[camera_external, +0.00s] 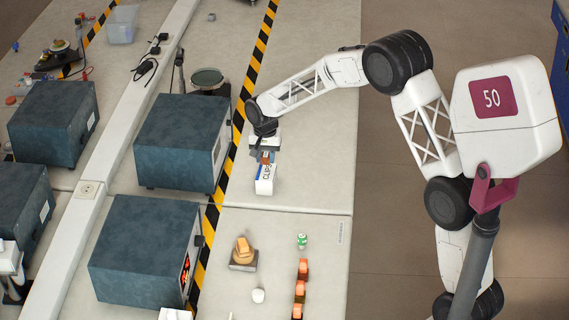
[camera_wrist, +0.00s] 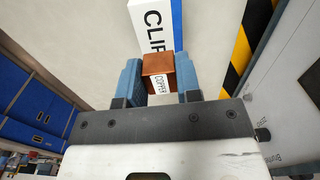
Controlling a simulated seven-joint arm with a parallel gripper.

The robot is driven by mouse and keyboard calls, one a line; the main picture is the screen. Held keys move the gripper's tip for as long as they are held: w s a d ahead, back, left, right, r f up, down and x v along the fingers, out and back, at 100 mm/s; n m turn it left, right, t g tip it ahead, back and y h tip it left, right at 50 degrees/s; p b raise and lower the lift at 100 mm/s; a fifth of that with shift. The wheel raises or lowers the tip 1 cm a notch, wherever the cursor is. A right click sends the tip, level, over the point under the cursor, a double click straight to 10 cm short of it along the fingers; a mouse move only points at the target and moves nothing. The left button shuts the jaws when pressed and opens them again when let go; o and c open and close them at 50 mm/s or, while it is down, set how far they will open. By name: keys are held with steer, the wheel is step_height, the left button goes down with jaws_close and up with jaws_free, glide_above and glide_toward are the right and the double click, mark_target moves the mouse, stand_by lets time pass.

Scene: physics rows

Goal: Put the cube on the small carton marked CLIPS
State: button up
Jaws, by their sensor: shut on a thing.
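The cube is copper-brown with a white label reading COPPER (camera_wrist: 158,66) in the wrist view. My gripper (camera_wrist: 159,78) is shut on it, with a blue finger on each side. The small white carton marked CLIPS (camera_wrist: 150,22), with a blue side, shows just beyond the cube and is partly hidden by it. In the external view the carton (camera_external: 265,184) stands on the bench, and my gripper (camera_external: 266,157) is over its far end with the cube between the fingers. I cannot tell whether the cube touches the carton.
Blue-grey boxes (camera_external: 181,140) stand left of the striped tape. Nearer the front are a wooden piece on a stand (camera_external: 243,252), a white cup (camera_external: 258,296), a green-and-white item (camera_external: 302,241) and a row of orange-brown blocks (camera_external: 300,289). The bench right of the carton is clear.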

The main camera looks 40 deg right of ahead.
mark_target(266, 163)
steer(key=shift+f, duration=1.75)
steer(key=shift+f, duration=0.15)
steer(key=o, duration=1.1)
steer(key=shift+c, duration=0.2)
step_height(266, 163, up, 12)
steer(key=shift+f, duration=0.2)
steer(key=shift+r, duration=0.35)
